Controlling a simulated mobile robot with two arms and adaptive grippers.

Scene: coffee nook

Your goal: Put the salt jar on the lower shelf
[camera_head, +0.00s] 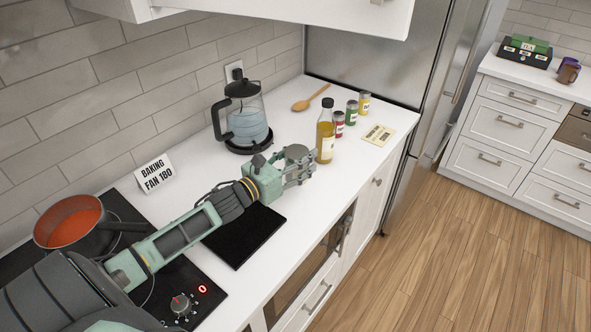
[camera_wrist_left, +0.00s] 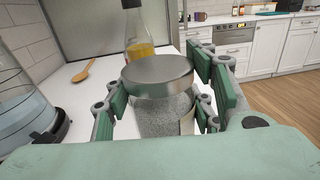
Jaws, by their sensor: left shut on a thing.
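My left gripper (camera_head: 304,168) is over the white counter, its fingers shut around a jar. In the wrist view the jar (camera_wrist_left: 164,116) stands upright between the fingers (camera_wrist_left: 160,110), with a wide grey metal lid (camera_wrist_left: 157,72) and clear sides showing pale grey, grainy contents. Part of a label shows at its right side; I cannot read it. In the head view only the jar's lid (camera_head: 297,152) shows clearly, the rest being hidden by the gripper. I cannot tell whether the jar's base touches the counter. No lower shelf is clearly visible. My right gripper is not in view.
An oil bottle (camera_head: 325,138) stands just beyond the gripper, near several small spice jars (camera_head: 351,113) and a card (camera_head: 379,134). A glass kettle (camera_head: 248,120) and wooden spoon (camera_head: 311,99) are behind. A wall cabinet (camera_head: 290,12) hangs above. A pan (camera_head: 70,222) sits left.

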